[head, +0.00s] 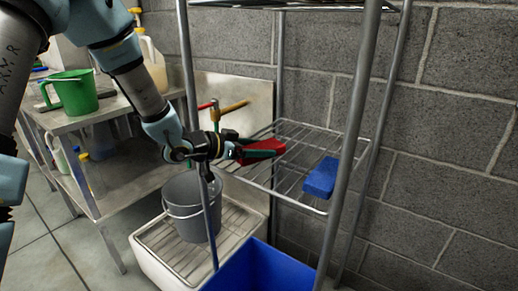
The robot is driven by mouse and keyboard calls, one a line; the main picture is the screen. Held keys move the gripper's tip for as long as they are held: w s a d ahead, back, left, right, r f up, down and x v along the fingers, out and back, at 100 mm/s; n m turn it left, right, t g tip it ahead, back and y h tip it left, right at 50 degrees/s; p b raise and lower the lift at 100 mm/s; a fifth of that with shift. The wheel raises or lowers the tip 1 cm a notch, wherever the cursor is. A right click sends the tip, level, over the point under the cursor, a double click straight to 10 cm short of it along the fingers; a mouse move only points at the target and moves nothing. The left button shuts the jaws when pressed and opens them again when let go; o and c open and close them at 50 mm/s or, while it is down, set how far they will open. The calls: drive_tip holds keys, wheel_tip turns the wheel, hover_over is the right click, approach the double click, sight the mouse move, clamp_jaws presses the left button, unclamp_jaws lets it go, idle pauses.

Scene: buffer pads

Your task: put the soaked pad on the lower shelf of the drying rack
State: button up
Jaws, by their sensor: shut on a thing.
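My gripper (238,150) is shut on a red pad (264,148) and reaches in from the left over the wire lower shelf (292,203) of the metal drying rack. The red pad is over the left part of the shelf. I cannot tell whether it touches the wires. A blue pad (321,177) lies on the right part of the same shelf, apart from the red one. Which pad is soaked does not show.
Rack posts (348,145) stand in front and around; an upper shelf (290,4) is overhead. Below are a grey bucket (190,212) on a slatted sink and a blue bin (262,268). A side table with a green jug (72,93) is left. The shelf between the pads is clear.

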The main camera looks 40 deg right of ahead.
drive_tip(key=shift+f, duration=0.15)
drive_tip(key=o, duration=1.3)
drive_tip(key=shift+o, duration=0.2)
drive_tip(key=shift+r, duration=0.2)
drive_tip(key=v, duration=1.2)
drive_tip(key=shift+f, duration=0.1)
